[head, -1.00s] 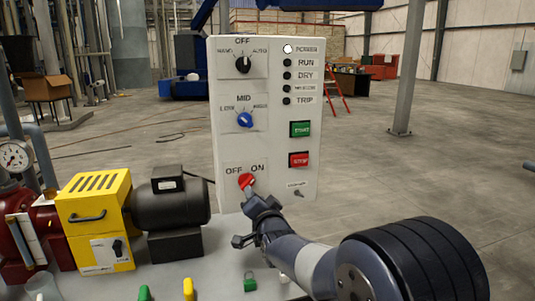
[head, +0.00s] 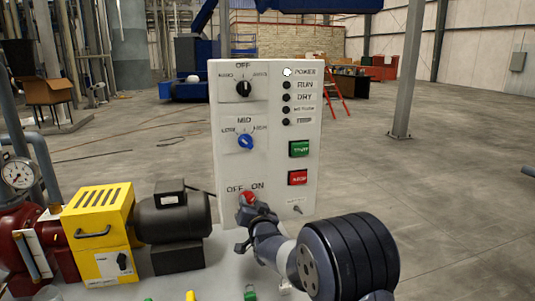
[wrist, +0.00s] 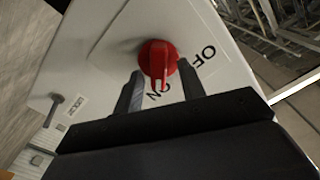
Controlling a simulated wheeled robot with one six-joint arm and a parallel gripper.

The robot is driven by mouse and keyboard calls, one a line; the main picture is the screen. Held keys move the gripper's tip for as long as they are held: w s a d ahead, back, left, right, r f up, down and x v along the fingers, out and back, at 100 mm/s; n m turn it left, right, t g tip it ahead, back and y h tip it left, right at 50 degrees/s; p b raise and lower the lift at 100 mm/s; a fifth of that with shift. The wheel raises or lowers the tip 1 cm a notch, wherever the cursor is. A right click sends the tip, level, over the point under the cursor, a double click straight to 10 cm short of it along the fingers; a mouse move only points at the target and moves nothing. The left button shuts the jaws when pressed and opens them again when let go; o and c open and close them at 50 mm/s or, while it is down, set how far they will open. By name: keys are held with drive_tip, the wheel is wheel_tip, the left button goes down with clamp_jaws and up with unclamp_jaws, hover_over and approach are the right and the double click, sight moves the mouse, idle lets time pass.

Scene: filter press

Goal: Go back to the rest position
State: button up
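The red OFF/ON knob (head: 247,198) is low on the white control panel (head: 228,165). My gripper (head: 256,216) is right in front of it and hides part of it in the head view. In the wrist view the knob (wrist: 158,60) shows just beyond and between the two dark fingertips of my gripper (wrist: 160,75). The fingers stand apart with nothing clearly clamped. The knob's ridge points toward the ON label. I cannot tell whether a finger touches the knob.
The panel also carries a black knob (head: 243,88), a blue knob (head: 245,142), a green button (head: 299,148) and a red button (head: 298,177). A yellow box (head: 98,225) and dark motor (head: 173,217) stand at left. Open floor (head: 455,185) lies right.

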drive_tip(key=shift+r+n+p, duration=0.2)
drive_tip(key=shift+n+p, duration=1.3)
drive_tip(key=shift+p, duration=1)
drive_tip(key=shift+a+n+p, duration=0.1)
drive_tip(key=shift+n+p, duration=0.4)
drive_tip(key=shift+p, duration=0.4)
drive_tip(key=shift+f+n, duration=0.15)
drive_tip(key=shift+n, duration=0.15)
